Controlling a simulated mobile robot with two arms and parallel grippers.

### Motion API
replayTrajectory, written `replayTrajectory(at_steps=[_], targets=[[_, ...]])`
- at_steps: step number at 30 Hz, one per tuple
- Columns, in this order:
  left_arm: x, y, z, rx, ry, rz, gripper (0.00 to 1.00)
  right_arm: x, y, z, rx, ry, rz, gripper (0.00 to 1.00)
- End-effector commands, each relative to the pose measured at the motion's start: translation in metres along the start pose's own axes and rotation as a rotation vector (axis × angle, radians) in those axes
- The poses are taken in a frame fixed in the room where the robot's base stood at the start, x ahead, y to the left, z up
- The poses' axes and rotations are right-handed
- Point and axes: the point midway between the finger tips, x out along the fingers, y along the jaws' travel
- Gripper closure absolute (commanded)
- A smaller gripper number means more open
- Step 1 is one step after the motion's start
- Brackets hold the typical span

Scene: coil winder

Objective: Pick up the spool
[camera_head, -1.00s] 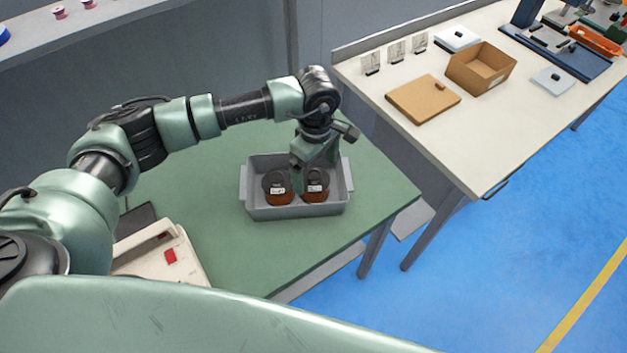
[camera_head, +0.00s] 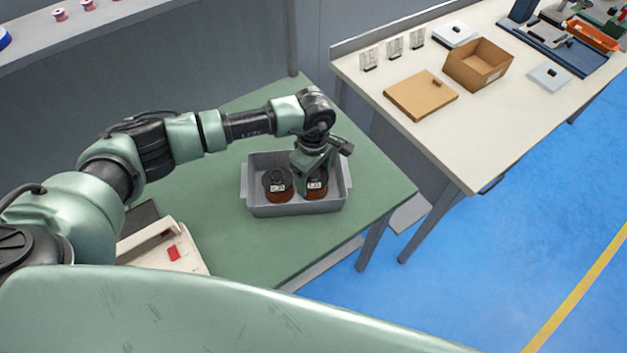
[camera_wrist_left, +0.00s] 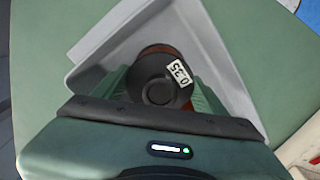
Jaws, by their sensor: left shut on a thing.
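Two dark-capped spools with copper-coloured sides and white labels stand upright in a grey tray (camera_head: 295,209) on the green table. My left gripper (camera_head: 316,170) reaches down from above and is shut on the right-hand spool (camera_head: 317,189). The left-hand spool (camera_head: 277,187) stands beside it, free of the gripper. In the left wrist view, the held spool (camera_wrist_left: 157,78) sits between the two green fingers, its label facing up. I cannot tell whether it is off the tray floor. My right gripper is not in view.
The green table (camera_head: 240,245) has free room in front of the tray. A beige device with a red button (camera_head: 165,250) stands at its left. On the pale bench (camera_head: 470,150) at right are an open cardboard box (camera_head: 478,66) and a brown lid (camera_head: 421,95).

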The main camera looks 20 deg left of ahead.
Motion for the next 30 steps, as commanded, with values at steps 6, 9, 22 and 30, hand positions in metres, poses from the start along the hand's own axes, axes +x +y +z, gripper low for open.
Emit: replayTrajectory(at_steps=[6, 9, 22, 30], targets=[[-0.003, 0.001, 0.000, -0.001, 0.000, 0.003, 1.00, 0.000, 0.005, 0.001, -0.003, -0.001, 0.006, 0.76], [-0.006, 0.002, -0.001, -0.001, 0.000, 0.004, 1.00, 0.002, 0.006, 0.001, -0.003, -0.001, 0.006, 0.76], [-0.077, 0.003, -0.001, 0.001, 0.001, 0.010, 1.00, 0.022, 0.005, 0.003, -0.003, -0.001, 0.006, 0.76], [-0.147, 0.002, -0.001, 0.001, 0.002, 0.009, 1.00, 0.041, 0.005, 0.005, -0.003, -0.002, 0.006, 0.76]])
